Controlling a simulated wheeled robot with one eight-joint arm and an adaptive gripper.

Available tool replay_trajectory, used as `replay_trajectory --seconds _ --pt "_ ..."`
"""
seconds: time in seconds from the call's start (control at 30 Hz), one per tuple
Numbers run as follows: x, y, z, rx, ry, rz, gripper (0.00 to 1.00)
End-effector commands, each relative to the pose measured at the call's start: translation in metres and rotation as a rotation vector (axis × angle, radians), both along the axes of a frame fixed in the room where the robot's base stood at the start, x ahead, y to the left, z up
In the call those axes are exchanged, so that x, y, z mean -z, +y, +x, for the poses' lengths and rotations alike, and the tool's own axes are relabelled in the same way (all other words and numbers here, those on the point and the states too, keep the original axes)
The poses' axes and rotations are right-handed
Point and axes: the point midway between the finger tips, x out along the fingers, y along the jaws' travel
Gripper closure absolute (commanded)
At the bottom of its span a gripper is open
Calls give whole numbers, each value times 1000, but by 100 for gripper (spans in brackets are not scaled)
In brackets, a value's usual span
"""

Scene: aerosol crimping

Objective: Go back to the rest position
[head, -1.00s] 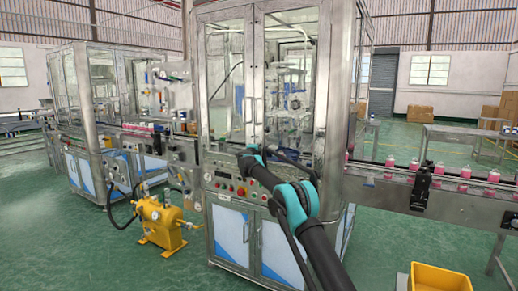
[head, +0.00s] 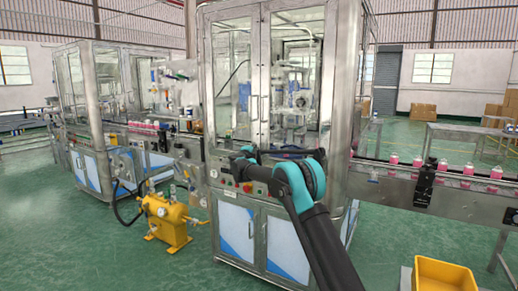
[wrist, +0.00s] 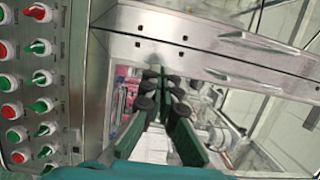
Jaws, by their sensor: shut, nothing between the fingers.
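In the wrist view my gripper (wrist: 160,82) shows as dark green fingers with round black pads, closed together and holding nothing. It points toward the machine's front, beside a steel panel with rows of red and green knobs (wrist: 40,77). In the head view my arm reaches up from the bottom right, and its wrist end is in front of the crimping machine (head: 228,112) near the control panel (head: 230,184). The fingers are too small or hidden to make out there. I cannot tell whether they touch the machine.
A conveyor (head: 388,184) carrying several pink bottles (head: 444,166) runs off to the right. A yellow tank (head: 165,222) stands on the green floor at left. A yellow bin (head: 443,274) is at bottom right. Open floor lies left of the machine.

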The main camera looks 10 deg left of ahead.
Motion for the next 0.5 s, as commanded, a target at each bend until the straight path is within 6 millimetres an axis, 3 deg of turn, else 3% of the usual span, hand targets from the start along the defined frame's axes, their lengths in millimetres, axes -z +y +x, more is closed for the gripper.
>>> replay_trajectory --seconds 0.27,0.5 --pt "-3 6 -22 -5 -4 -7 100" --pt "-46 -27 -40 -138 -68 -154 100"
